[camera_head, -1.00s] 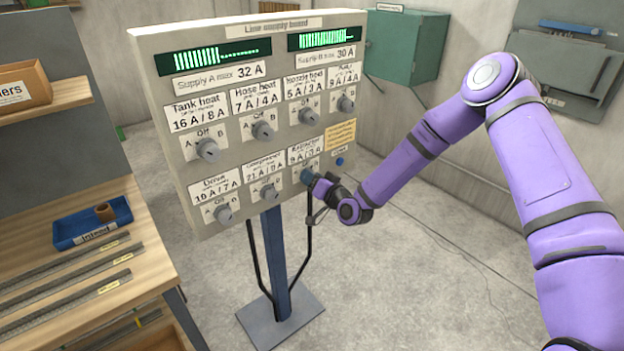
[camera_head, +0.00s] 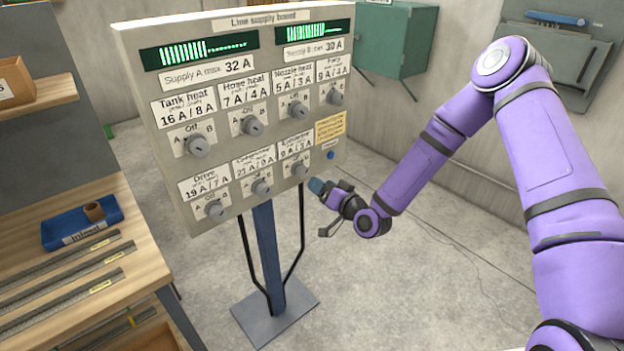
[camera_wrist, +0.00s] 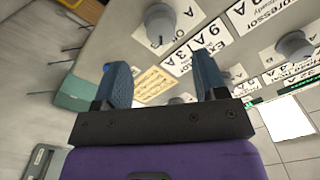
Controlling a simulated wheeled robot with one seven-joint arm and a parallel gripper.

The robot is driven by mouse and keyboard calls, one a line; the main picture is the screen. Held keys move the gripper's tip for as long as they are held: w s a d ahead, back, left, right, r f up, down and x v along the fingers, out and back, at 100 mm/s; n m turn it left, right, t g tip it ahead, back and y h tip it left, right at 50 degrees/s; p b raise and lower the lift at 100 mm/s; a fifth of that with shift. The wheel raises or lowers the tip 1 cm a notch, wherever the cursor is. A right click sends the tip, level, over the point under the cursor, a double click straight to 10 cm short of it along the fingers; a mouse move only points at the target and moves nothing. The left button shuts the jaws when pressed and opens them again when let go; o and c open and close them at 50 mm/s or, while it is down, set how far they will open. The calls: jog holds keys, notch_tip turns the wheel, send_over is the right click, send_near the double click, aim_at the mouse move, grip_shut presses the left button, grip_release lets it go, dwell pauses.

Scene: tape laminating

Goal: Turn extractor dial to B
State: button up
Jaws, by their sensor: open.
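The extractor dial (camera_head: 299,170) is a grey knob at the lower right of the line supply board (camera_head: 171,205). I cannot clearly read which mark its pointer faces. My gripper (camera_head: 316,187) is to the right of the dial in the head view, just off the board. In the wrist view my gripper (camera_wrist: 162,85) has its two blue fingers wide apart, with nothing between them and no contact with the dial.
The compressor dial (camera_head: 261,187) and drive dial (camera_head: 214,208) sit left of the extractor dial, with several dials above. A blue button (camera_head: 330,155) and yellow note (camera_head: 330,127) are close by on the right.

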jog(key=shift+v, duration=1.05)
jog(key=shift+r, duration=0.1)
jog(key=s+d+r+n+g+h, duration=0.1)
jog(key=s+d+r+g+h, duration=0.15)
jog(key=d+r, duration=0.4)
jog(key=s+d+r+n+g+h, duration=0.1)
jog(key=s+d+r+h, duration=0.25)
jog(key=r, duration=0.55)
jog(key=s+d+r+n+g+h, duration=0.1)
jog(key=s+d+r+g+h, duration=0.1)
jog(key=d+r+h, duration=0.45)
jog(key=s+d+r+m+g, duration=0.1)
jog(key=s+r, duration=0.3)
jog(key=s, duration=0.5)
jog(key=s+d+r+m+g+y, duration=0.1)
jog(key=s+r, duration=0.3)
jog(key=s, duration=0.5)
jog(key=s+d+r+m+g, duration=0.1)
jog(key=s+d+r+g, duration=0.1)
jog(key=s+r, duration=0.3)
jog(key=s, duration=0.4)
jog(key=shift+s+d, duration=0.2)
jog(key=shift+s, duration=0.1)
